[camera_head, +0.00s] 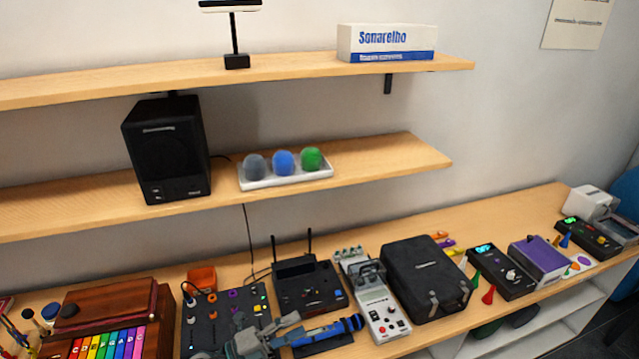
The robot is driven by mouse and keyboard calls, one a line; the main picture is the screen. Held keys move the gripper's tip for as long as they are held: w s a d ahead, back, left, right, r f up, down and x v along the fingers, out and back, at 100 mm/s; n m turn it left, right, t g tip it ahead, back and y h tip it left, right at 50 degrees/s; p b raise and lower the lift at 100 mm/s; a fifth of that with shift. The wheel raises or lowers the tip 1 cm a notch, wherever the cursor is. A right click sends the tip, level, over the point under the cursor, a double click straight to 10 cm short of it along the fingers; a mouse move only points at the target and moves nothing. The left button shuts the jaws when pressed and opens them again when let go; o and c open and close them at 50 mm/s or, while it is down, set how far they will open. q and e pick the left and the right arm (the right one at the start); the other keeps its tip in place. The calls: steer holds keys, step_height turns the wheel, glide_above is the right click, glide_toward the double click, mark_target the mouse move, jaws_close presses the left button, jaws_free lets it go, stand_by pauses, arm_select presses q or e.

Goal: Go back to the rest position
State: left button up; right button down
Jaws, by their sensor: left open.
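My left gripper (281,332), grey, shows at the bottom edge of the head view. It is open, over the front of the table by the mixer panel. Its fingers point right, towards a blue handheld device (328,333) like a microphone, which lies at the front edge on a dark base. I cannot tell whether the fingers touch it. My right gripper is not in view.
The table holds a black mixer (222,315), a router-like box (308,287), a white device (384,312), a black case (427,279) and a xylophone box (115,318). Above are two shelves with a speaker (168,150), a ball tray (287,181) and a white-blue box (387,43).

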arm_select(q)
steer(key=w+a+f+n+t+y, duration=0.1)
steer(key=a+f+n+t+y, duration=0.1)
steer(key=a+n+t+y, duration=0.6)
steer(key=w+a+f+n+t+y, duration=0.15)
steer(key=n+t+y, duration=0.3)
steer(key=n, duration=0.65)
steer(key=s+a+f+n+g+y, duration=0.3)
steer(key=f, duration=0.3)
steer(key=s+a+f+n+g+y, duration=0.2)
steer(key=a+f+n+g+y, duration=0.1)
steer(key=f+n, duration=0.15)
steer(key=s+f+n+g, duration=0.1)
steer(key=s+f+g, duration=0.6)
steer(key=s, duration=0.5)
steer(key=s+f+n+g, duration=0.1)
steer(key=s+f+g, duration=0.3)
steer(key=s+f, duration=0.55)
step_height(320, 180, down, 24)
steer(key=s+r+g, duration=0.1)
steer(key=s+g, duration=0.1)
steer(key=s, duration=0.1)
steer(key=s+a+f, duration=0.2)
steer(key=s+f, duration=1.6)
steer(key=shift+a+g, duration=0.25)
steer(key=shift+g, duration=0.1)
